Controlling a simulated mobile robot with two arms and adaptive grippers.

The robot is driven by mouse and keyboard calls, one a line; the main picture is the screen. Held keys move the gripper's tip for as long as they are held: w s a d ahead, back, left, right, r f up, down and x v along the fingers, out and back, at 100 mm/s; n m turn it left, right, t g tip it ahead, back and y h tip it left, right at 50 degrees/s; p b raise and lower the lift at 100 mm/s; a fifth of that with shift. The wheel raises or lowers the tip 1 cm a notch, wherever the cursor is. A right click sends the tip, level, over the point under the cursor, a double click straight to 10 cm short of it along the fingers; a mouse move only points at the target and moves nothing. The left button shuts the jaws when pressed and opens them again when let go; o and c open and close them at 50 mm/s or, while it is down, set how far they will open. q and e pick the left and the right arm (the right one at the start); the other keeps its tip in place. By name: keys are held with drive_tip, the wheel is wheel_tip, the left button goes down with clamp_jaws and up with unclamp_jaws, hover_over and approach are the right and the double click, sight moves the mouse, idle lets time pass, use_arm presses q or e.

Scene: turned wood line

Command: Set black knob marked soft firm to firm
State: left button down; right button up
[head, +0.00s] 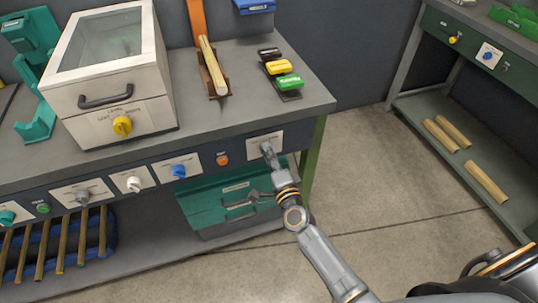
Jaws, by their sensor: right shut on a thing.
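The pale label plate (254,144) at the right end of the workbench's front panel has its control mostly covered by my right gripper. My right gripper (267,150) is at this plate, shut on the knob there. The knob's colour, its pointer and the plate's words are hidden or too small to read, so I cannot tell its setting. My left gripper is not in view.
Other controls line the same panel: an orange button (222,159), a blue knob (179,171) and a white knob (134,184). A teal case (210,205) lies below the panel. A second bench (478,75) stands right, with clear floor between.

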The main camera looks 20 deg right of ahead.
drive_tip(key=o, duration=1.2)
drive_tip(key=shift+c, duration=0.2)
drive_tip(key=s, duration=1.2)
drive_tip(key=shift+d, duration=0.2)
drive_tip(key=shift+f, duration=0.15)
